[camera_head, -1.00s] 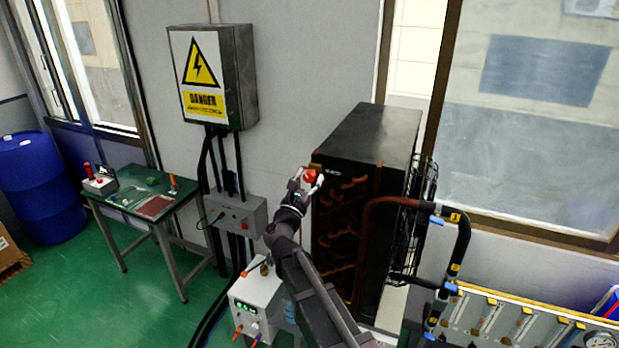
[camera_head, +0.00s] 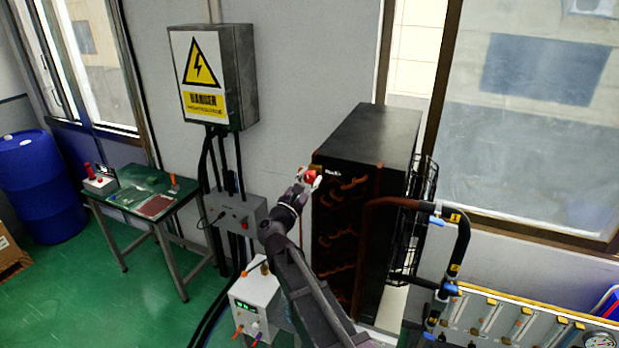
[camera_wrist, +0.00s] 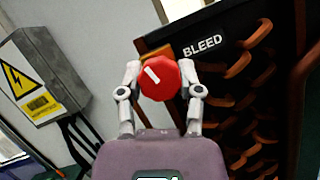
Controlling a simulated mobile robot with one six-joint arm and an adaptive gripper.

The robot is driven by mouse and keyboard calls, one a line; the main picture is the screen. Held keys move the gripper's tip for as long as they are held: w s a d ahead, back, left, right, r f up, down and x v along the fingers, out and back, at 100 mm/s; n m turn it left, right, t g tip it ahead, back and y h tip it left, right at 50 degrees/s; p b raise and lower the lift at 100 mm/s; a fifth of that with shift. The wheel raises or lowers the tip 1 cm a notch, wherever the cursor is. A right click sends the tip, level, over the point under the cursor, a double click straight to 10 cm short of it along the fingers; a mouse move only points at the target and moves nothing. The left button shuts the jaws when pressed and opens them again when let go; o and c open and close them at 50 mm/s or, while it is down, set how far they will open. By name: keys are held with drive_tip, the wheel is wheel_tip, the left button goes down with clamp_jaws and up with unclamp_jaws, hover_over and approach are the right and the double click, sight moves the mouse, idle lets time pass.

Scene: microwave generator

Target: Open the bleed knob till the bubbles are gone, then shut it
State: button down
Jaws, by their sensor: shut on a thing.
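The red bleed knob (camera_wrist: 160,80) is on the upper front corner of the dark cabinet, beside a white BLEED label (camera_wrist: 203,45). A white pointer mark on it tilts to the upper left in the wrist view. My gripper (camera_wrist: 157,75) has one finger on each side of the knob and is shut on it. The knob (camera_head: 310,177) also shows small in the head view, at my gripper (camera_head: 308,180). The cabinet (camera_head: 345,205) has copper-brown curved tubes on its dark front. I cannot make out bubbles in either view.
A grey box with a DANGER sign (camera_head: 213,80) hangs on the wall to the left. A grey control box (camera_head: 237,218) and a white power unit (camera_head: 258,298) stand left of my arm. Brown and black hoses (camera_head: 460,250) run at the cabinet's right.

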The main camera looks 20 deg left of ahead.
drive_tip(key=m+h, duration=0.1)
drive_tip(key=m, duration=0.1)
drive_tip(key=m+g+p, duration=0.1)
drive_tip(key=m, duration=0.1)
drive_tip(key=m+h, duration=0.1)
drive_tip(key=m, duration=0.1)
drive_tip(key=shift+w+a+r+g+h+p, duration=0.1)
drive_tip(key=shift+a+r+g+h+p, duration=0.1)
drive_tip(key=shift+r+g+h+p, duration=0.15)
drive_tip(key=m+g+p, duration=0.1)
drive_tip(key=m, duration=0.1)
drive_tip(key=m+p, duration=0.1)
drive_tip(key=m, duration=0.1)
drive_tip(key=shift+m+g+h, duration=0.3)
drive_tip(key=shift+g+h, duration=0.05)
drive_tip(key=m+g+p, duration=0.1)
drive_tip(key=m+p, duration=0.1)
drive_tip(key=m, duration=0.1)
drive_tip(key=shift+m, duration=0.4)
drive_tip(key=shift+f+m+g+p, duration=0.1)
drive_tip(key=shift+m+g+p, duration=0.75)
drive_tip(key=shift+m, duration=0.55)
drive_tip(key=shift+f, duration=0.1)
drive_tip(key=shift+c, duration=1.3)
unclamp_jaws()
drive_tip(key=shift+d, duration=0.1)
drive_tip(key=shift+f+b, duration=0.1)
drive_tip(key=shift+b, duration=0.2)
